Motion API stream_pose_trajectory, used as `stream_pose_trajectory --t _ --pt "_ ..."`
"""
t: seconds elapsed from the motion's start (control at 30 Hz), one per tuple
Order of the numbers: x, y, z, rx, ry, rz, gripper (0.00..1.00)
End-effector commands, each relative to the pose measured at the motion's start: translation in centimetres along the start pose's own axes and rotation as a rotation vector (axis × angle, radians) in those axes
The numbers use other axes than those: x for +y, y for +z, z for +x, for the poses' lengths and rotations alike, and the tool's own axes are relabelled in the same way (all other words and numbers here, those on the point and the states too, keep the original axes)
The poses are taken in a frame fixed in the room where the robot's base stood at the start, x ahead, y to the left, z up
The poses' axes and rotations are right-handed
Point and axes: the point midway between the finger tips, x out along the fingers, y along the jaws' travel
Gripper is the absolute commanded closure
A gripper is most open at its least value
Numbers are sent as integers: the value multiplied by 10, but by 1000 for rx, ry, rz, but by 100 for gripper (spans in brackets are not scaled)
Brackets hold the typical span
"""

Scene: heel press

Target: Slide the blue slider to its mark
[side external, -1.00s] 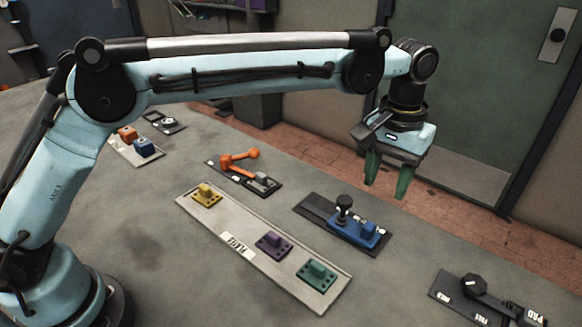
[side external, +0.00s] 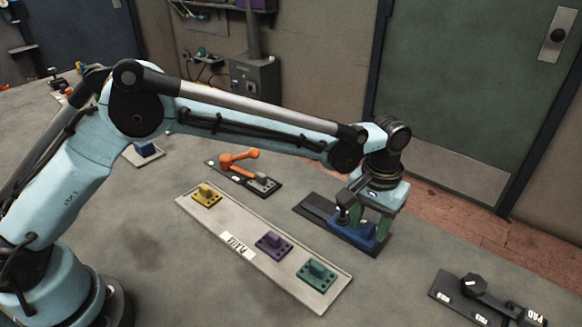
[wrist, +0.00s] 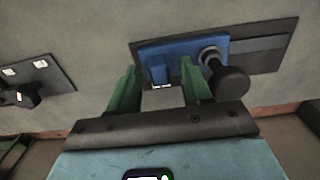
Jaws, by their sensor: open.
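The blue slider (side external: 366,237) sits on a dark rail plate (side external: 318,210) at the right of the bench. It is a flat blue plate with a raised blue block, and it also shows in the wrist view (wrist: 185,47). A black knob (wrist: 231,85) stands at one end of it. My gripper (side external: 369,222) is open and lowered over the slider. In the wrist view its green fingers (wrist: 160,78) stand on either side of the raised block, with gaps visible. I cannot make out the mark clearly; the fingers and palm hide part of the plate.
A pale board (side external: 300,291) with yellow, purple and green pieces lies to the left and in front. An orange-handled fixture (side external: 240,162) stands behind it. The rail's far-left part is bare.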

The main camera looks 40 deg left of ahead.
Motion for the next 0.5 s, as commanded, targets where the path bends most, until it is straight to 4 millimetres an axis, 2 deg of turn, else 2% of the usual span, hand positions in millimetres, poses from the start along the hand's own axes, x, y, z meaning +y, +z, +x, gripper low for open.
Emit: stream_pose_trajectory --t 0.1,0.37,0.5 --pt "0 0 6 0 0 0 51" --pt "0 0 7 0 0 0 51" --pt "0 0 7 0 0 0 69"
